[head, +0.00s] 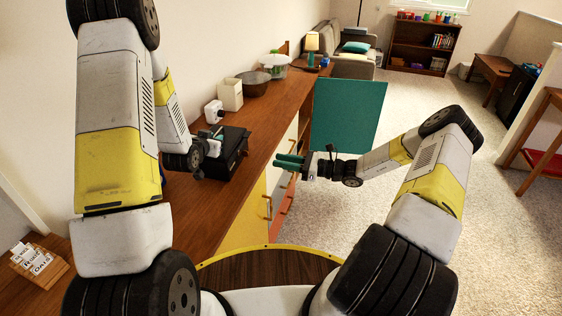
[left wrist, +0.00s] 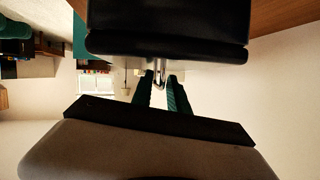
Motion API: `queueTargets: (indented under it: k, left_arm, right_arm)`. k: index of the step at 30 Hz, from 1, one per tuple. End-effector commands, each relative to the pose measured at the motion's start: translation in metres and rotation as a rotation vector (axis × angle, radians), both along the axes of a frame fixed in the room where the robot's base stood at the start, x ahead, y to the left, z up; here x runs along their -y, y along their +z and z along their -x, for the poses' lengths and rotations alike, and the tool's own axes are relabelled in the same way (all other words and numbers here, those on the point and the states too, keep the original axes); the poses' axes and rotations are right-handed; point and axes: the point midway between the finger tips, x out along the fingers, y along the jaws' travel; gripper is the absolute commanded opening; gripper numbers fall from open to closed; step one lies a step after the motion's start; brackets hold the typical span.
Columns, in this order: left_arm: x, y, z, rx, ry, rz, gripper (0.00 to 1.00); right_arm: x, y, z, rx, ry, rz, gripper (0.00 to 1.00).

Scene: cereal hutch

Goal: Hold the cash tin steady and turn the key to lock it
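The black cash tin (head: 232,160) sits on the wooden counter, partly hidden behind my left gripper. My left gripper (head: 213,134) is at the tin's left side in the head view. In the left wrist view the dark tin (left wrist: 168,30) fills the upper middle. A shiny metal loop (left wrist: 160,74), perhaps the key, projects from it towards the left gripper's teal fingers (left wrist: 160,92). These fingers are apart with a gap between them; contact with the loop is unclear. My right gripper (head: 289,162) is empty, away from the tin beyond the counter's front edge, its teal fingers slightly apart.
A white device (head: 214,112), a cream canister (head: 230,94) and a brown bowl (head: 252,84) stand behind the tin. An open teal door (head: 348,115) stands beyond my right gripper. A small wooden card holder (head: 40,263) is at the near left. Bare counter lies nearer than the tin.

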Motion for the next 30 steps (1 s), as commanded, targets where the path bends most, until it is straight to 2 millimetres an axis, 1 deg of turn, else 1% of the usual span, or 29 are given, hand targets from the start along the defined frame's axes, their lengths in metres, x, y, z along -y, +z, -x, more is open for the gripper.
queueTargets:
  k: [2,9,12,14,21,24,27,30]
  left_arm:
    - [0.0,0.0,0.0,0.0,0.0,0.0,0.34]
    - [0.0,0.0,0.0,-0.001,0.001,-0.001,0.34]
    - [-0.001,0.001,0.003,-0.001,0.001,-0.001,0.34]
    - [-0.002,0.004,0.009,-0.002,0.002,0.0,0.34]
    - [-0.009,0.019,0.045,-0.001,0.002,0.0,0.34]
    - [-0.011,0.024,0.058,0.0,0.002,0.0,0.34]
    - [-0.012,0.027,0.065,-0.001,0.001,-0.001,0.34]
    - [-0.013,0.028,0.068,-0.001,0.0,0.0,0.34]
  right_arm:
    - [0.0,0.0,0.0,0.0,0.0,0.0,0.26]
    - [0.0,0.0,0.0,0.0,0.0,0.0,0.26]
    - [0.0,0.0,0.0,0.0,0.0,0.0,0.26]
    - [0.0,0.0,0.0,0.0,0.0,0.0,0.26]
    - [0.0,0.0,0.0,0.0,0.0,0.0,0.26]
    - [0.0,0.0,0.0,0.0,0.0,0.0,0.26]
    - [0.0,0.0,0.0,0.0,-0.001,0.0,0.26]
    - [0.0,0.0,0.0,0.001,0.0,0.001,0.26]
